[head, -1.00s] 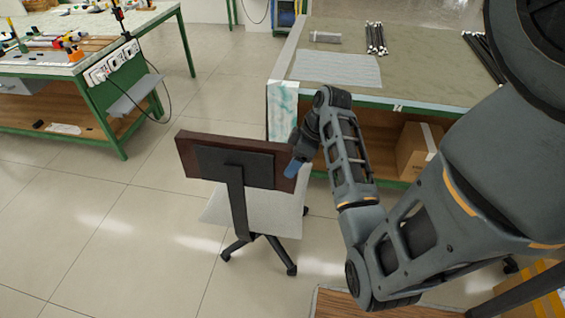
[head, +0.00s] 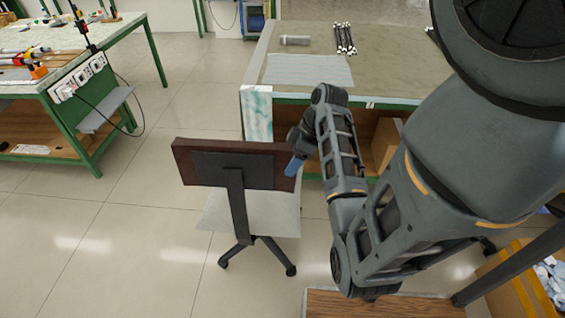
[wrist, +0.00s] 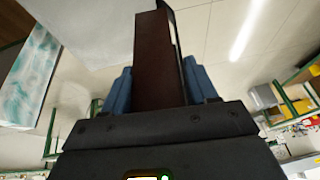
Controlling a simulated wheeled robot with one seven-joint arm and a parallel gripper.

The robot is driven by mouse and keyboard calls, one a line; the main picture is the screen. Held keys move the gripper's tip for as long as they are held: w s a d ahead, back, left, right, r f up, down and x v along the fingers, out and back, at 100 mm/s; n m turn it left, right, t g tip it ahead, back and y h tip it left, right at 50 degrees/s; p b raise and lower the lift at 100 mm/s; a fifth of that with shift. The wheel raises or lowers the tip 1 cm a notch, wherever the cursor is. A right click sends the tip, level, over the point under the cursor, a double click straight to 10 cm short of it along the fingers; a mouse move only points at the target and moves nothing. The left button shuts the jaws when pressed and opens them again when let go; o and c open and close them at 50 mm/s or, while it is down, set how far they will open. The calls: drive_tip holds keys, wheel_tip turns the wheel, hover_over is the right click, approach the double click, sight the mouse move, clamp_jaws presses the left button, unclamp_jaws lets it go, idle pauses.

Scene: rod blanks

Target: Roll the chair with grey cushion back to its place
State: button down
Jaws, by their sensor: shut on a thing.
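The chair with the grey cushion stands on the tiled floor in the head view. Its dark brown backrest (head: 190,162) faces me, and its pale grey seat cushion (head: 262,214) shows below and behind it. It has a black post and a black wheeled base (head: 240,247). My gripper (head: 295,165) is at the right end of the backrest. In the wrist view, the blue fingers of my gripper (wrist: 160,90) stand on both sides of the brown backrest (wrist: 153,60) and are shut on it. Part of the base is hidden behind the post and seat.
A green-framed workbench (head: 385,72) with rods on top stands just behind the chair to the right. A cardboard box (head: 384,141) sits on its lower shelf. Another green bench (head: 40,92) is at the left. Open floor (head: 120,215) lies left of the chair.

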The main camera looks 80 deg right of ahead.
drive_tip(key=s+d, duration=0.3)
drive_tip(key=s, duration=0.4)
drive_tip(key=s+d, duration=0.4)
drive_tip(key=s, duration=0.4)
idle(0.3)
drive_tip(key=shift+s, duration=0.1)
drive_tip(key=s+d+b, duration=0.2)
drive_tip(key=s+d, duration=0.2)
drive_tip(key=s, duration=0.6)
drive_tip(key=s+d+b, duration=0.1)
drive_tip(key=s+d, duration=0.4)
drive_tip(key=s, duration=0.5)
drive_tip(key=shift+b, duration=0.35)
drive_tip(key=shift+d, duration=0.1)
drive_tip(key=shift+s, duration=0.1)
